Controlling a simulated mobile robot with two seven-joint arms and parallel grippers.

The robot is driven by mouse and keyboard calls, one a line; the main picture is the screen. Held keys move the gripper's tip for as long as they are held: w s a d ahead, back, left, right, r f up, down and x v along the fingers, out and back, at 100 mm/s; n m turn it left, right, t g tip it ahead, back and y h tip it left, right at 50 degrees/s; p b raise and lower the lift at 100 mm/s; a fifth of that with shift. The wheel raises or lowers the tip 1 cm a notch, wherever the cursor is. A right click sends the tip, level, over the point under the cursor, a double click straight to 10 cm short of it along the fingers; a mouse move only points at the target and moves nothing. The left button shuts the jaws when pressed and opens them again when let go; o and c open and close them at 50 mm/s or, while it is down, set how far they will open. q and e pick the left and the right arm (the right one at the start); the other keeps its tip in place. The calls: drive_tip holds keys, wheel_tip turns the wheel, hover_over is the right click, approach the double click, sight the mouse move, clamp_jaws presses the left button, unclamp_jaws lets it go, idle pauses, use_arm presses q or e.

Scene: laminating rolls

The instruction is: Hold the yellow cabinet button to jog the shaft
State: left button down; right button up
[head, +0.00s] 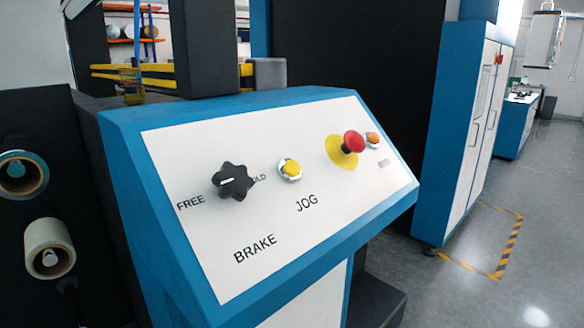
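The yellow button (291,167) sits in a pale metal ring on the white sloped face (215,260) of a blue control cabinet (126,185), with the word JOG printed below it. To its left is a black star-shaped knob (234,181) between the words FREE and a partly hidden word ending in OLD, with BRAKE printed below. Neither of my grippers shows in the head view. Nothing touches the yellow button. The shaft cannot be made out for certain.
A red mushroom button (353,142) on a yellow disc and an orange button (373,139) are at the panel's right. Rolls (49,248) stick out at the left. A tall blue and white cabinet (468,130) stands at the right, with open grey floor (545,215) beside it.

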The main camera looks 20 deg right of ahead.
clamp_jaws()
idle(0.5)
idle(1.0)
